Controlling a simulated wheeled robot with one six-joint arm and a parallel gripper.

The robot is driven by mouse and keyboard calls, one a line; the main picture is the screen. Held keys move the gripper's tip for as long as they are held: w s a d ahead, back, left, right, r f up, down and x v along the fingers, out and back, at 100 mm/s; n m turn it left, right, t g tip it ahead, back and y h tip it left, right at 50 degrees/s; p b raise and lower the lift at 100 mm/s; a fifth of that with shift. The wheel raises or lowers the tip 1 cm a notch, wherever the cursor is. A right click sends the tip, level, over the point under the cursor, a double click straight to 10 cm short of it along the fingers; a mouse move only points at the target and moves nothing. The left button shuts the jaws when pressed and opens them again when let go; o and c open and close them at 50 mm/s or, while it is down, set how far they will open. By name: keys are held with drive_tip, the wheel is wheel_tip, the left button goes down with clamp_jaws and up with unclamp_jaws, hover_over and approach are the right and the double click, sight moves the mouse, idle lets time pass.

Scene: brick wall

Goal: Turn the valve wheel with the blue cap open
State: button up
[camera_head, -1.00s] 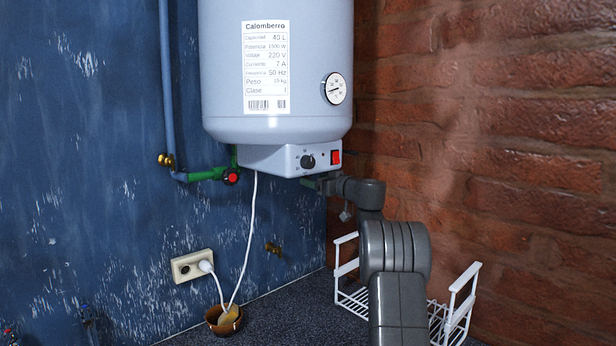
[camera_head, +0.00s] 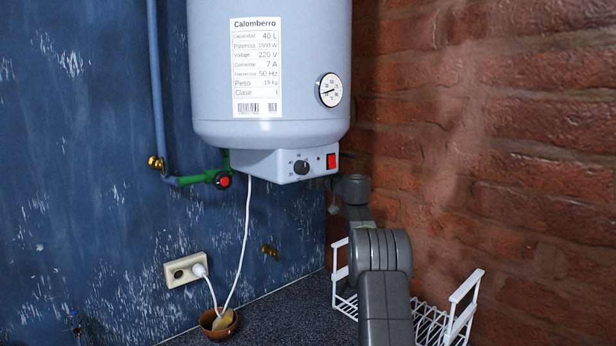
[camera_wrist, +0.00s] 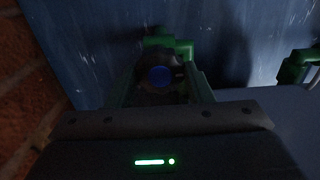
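The valve wheel (camera_wrist: 155,95) is dark with a blue cap (camera_wrist: 160,77) and sits in front of a green pipe (camera_wrist: 168,43) in the wrist view. My gripper (camera_wrist: 162,82) has its fingers apart, one on each side of the wheel. The dim picture does not show clearly whether either finger touches the rim. In the head view the wheel with the blue cap and my fingertips are hidden by the heater's lower housing and my wrist. Another valve wheel with a red cap (camera_head: 222,181) shows on the left green pipe.
The grey-white water heater (camera_head: 330,50) hangs just above my arm, with a control box (camera_head: 262,165) below it. A brick wall (camera_head: 480,130) stands close on the right. A white rack (camera_head: 468,290), a socket (camera_head: 180,273) and a brown bowl (camera_head: 208,333) are lower down.

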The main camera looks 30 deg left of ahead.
drive_tip(key=shift+c, duration=0.6)
drive_tip(key=shift+n, duration=0.4)
drive_tip(key=n+b, duration=0.3)
drive_tip(key=n, duration=3.2)
drive_tip(key=shift+f, duration=0.15)
drive_tip(key=shift+n, duration=0.3)
